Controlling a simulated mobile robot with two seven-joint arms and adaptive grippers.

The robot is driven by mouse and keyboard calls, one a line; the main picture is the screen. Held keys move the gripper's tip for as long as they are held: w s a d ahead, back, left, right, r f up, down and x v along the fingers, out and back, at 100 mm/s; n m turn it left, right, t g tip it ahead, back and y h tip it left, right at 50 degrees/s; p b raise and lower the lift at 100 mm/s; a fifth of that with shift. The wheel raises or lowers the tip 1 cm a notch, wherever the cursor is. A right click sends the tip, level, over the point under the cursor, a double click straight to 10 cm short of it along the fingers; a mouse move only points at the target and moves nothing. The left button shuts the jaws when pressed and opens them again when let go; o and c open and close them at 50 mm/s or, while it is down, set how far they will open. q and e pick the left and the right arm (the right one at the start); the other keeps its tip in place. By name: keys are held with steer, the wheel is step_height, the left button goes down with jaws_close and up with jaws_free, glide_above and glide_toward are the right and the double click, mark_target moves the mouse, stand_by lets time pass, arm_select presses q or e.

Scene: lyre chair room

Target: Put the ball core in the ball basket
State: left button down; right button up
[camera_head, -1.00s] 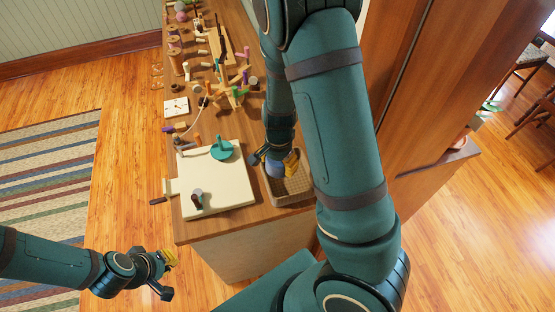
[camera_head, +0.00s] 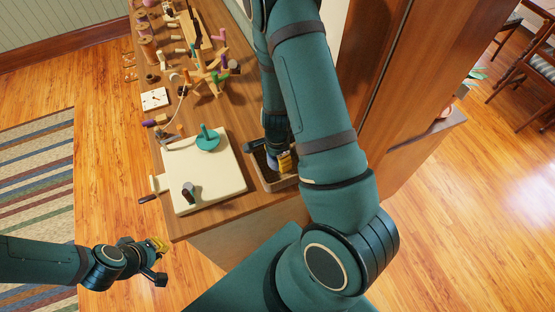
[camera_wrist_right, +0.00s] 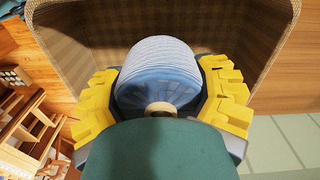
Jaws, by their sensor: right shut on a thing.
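The ball core (camera_wrist_right: 158,72) is a pale blue, ribbed, rounded piece with a light hub at its near end. My right gripper (camera_wrist_right: 162,98) is shut on it, with a yellow finger on each side. The woven tan ball basket (camera_wrist_right: 75,28) surrounds the far side of the core in the wrist view. In the head view the basket (camera_head: 266,184) stands at the counter's near right edge, and my right gripper (camera_head: 276,162) is down at its opening. Contact with the basket floor cannot be told. My left gripper (camera_head: 161,261) is open and empty, off the counter over the floor.
A cream board (camera_head: 212,180) with a teal piece (camera_head: 207,137) and a dark cylinder (camera_head: 188,190) lies left of the basket. Pegs, spools and small wooden parts crowd the far counter. A tall wooden cabinet (camera_head: 395,70) stands close on the right.

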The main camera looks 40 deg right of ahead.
steer(key=shift+w+f, duration=0.1)
steer(key=shift+f, duration=0.6)
steer(key=o, duration=1.4)
steer(key=shift+c, duration=0.2)
